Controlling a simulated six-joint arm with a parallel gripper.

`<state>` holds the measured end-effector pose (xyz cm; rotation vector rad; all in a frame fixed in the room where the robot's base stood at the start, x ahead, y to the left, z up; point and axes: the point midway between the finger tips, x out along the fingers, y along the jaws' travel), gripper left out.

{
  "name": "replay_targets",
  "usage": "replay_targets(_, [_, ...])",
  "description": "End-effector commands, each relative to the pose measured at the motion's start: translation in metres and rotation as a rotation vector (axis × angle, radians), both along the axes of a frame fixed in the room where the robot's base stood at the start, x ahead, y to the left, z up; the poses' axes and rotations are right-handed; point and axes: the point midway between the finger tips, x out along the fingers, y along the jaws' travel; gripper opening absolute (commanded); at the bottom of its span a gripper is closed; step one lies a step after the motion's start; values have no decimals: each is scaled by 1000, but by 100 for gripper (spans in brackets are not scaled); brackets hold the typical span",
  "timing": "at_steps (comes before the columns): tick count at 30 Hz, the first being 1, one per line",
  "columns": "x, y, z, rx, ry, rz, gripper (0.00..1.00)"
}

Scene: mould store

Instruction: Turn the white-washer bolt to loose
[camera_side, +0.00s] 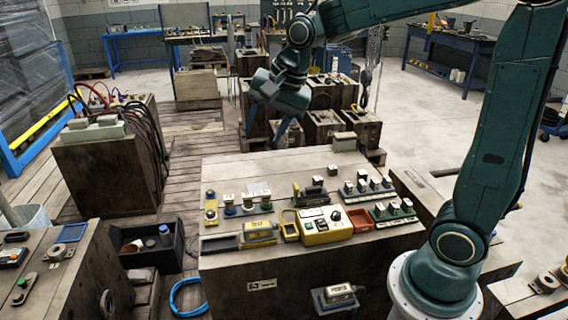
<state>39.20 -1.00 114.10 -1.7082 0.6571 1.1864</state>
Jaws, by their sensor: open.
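My gripper (264,137) hangs above the far left part of the wooden bench (225,175), with its two blue fingers apart and nothing between them. It is well clear of the bolts. Several pale-topped bolts or blocks stand in groups: a left row (248,203), a right back row (362,185) and a group on a green plate (393,208) at the right front. They are too small here for me to tell which has the white washer, or how any bolt is turned.
A yellow control box (342,233) with a red knob, a yellow TEST unit (259,231) and a red-brown tray (360,219) lie along the bench front. A grey block (344,141) is at the back edge. Dark moulds (323,128) stand beyond.

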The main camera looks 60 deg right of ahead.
Motion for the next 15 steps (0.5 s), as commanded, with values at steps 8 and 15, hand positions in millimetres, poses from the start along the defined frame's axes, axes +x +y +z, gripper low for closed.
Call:
replay_targets(8, [62,-12,-36,153,58,-294,47])
replay_targets(15, [110,-23,-76,284,110,-553,47])
